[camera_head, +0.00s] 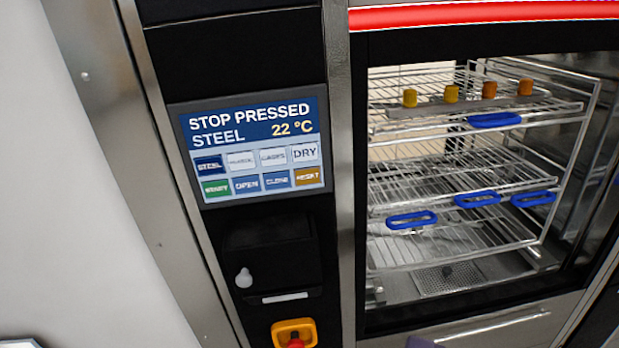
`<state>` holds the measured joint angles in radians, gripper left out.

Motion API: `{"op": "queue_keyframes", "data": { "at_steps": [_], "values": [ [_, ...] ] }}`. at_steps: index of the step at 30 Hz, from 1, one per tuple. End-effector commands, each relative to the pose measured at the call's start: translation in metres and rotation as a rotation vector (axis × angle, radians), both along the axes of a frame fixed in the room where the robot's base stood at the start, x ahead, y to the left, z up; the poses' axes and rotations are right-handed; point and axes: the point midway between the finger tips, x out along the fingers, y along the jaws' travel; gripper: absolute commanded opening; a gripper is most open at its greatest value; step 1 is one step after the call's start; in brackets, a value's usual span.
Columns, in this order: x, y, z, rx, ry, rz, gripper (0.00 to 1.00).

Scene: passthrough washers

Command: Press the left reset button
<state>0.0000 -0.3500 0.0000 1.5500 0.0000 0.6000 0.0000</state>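The washer's control screen (252,148) is on the black panel left of the glass door. It reads "STOP PRESSED", "STEEL" and "22 °C". An orange on-screen button (307,176), its small label seeming to read "RESET", is at the screen's lower right. A red stop button (295,342) in a yellow housing (294,327) sits low on the same panel, cut by the bottom edge. My gripper is not seen, and nothing covers the screen.
Right of the panel, a glass door (480,180) shows wire racks with several blue-handled items and small orange-yellow pieces. A dark recess with a light knob (244,278) lies under the screen. A pale wall (60,200) fills the left.

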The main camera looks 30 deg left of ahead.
Motion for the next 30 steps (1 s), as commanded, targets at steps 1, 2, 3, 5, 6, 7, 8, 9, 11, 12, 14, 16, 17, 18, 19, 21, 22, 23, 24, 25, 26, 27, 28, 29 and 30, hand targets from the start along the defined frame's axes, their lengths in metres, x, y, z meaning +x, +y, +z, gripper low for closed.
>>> {"op": "queue_keyframes", "data": {
  "at_steps": [1, 2, 3, 5, 6, 7, 8, 9, 11, 12, 14, 16, 17, 18, 19, 21, 22, 23, 24, 25, 26, 27, 28, 29, 30],
  "values": [
    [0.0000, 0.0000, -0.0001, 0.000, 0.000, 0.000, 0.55],
    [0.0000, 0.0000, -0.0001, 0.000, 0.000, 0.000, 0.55],
    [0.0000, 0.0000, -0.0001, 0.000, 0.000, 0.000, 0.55],
    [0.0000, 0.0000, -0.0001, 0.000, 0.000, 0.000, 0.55],
    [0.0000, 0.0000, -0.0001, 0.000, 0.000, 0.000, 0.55],
    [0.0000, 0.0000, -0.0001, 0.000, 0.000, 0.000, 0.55],
    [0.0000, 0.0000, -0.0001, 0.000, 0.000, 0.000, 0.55],
    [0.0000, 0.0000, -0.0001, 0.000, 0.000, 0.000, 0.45],
    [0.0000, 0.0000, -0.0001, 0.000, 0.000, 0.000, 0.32],
    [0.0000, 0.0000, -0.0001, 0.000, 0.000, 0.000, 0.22],
    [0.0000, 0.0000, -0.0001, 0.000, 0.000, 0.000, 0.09],
    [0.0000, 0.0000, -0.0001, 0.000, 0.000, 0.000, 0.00],
    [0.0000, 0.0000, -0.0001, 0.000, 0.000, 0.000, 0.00],
    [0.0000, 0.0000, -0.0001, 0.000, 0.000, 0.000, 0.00],
    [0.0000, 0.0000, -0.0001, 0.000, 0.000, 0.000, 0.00],
    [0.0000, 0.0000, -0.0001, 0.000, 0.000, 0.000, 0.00],
    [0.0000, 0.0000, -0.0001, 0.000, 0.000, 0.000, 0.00],
    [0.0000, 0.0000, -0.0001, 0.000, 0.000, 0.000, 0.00],
    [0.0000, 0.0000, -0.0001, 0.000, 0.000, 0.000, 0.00],
    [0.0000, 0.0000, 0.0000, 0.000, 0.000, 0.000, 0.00],
    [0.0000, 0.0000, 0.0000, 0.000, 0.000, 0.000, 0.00],
    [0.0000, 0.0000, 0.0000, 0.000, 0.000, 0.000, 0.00],
    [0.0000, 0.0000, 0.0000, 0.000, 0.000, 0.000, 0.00],
    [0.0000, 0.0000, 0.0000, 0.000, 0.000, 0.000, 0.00],
    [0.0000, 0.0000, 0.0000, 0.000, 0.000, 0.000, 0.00]
  ]
}}
